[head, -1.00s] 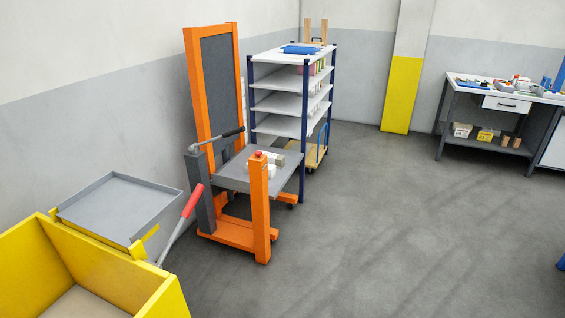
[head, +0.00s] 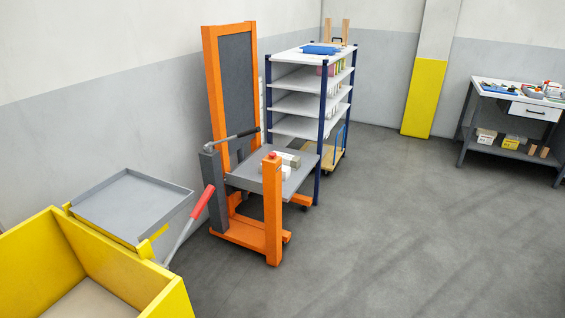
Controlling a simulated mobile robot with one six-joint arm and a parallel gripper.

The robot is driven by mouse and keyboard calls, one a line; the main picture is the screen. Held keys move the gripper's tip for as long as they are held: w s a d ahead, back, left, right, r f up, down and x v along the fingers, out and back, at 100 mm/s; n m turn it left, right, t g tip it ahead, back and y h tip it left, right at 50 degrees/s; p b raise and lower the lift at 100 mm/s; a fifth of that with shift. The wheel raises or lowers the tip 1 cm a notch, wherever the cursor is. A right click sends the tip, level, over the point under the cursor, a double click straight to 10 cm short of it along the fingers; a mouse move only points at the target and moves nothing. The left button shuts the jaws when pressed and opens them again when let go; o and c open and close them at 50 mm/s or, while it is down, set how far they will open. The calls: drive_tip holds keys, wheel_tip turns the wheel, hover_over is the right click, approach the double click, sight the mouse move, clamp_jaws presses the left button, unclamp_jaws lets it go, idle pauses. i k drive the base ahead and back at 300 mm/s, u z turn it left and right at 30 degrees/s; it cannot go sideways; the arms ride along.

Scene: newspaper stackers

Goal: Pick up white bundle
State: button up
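Small white and pale items (head: 287,172) lie on the grey platform (head: 245,180) of the orange stacker (head: 272,215). One looks like a white bundle, and a greyish-white piece (head: 287,158) lies just behind it. They are too small to tell apart clearly, and the orange post partly hides them. My gripper and arm are not in view.
A yellow bin (head: 110,270) with a grey tray (head: 130,205) fills the lower left. A red-handled lever (head: 203,203) stands beside it. A shelf rack (head: 322,130) stands behind the stacker. A workbench (head: 500,95) is at right. The floor (head: 400,240) in the middle is clear.

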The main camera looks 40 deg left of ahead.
sight(294, 161)
drive_tip(key=i, duration=2.6)
drive_tip(key=z, duration=0.45)
drive_tip(key=k, duration=0.15)
drive_tip(key=u, duration=3.15)
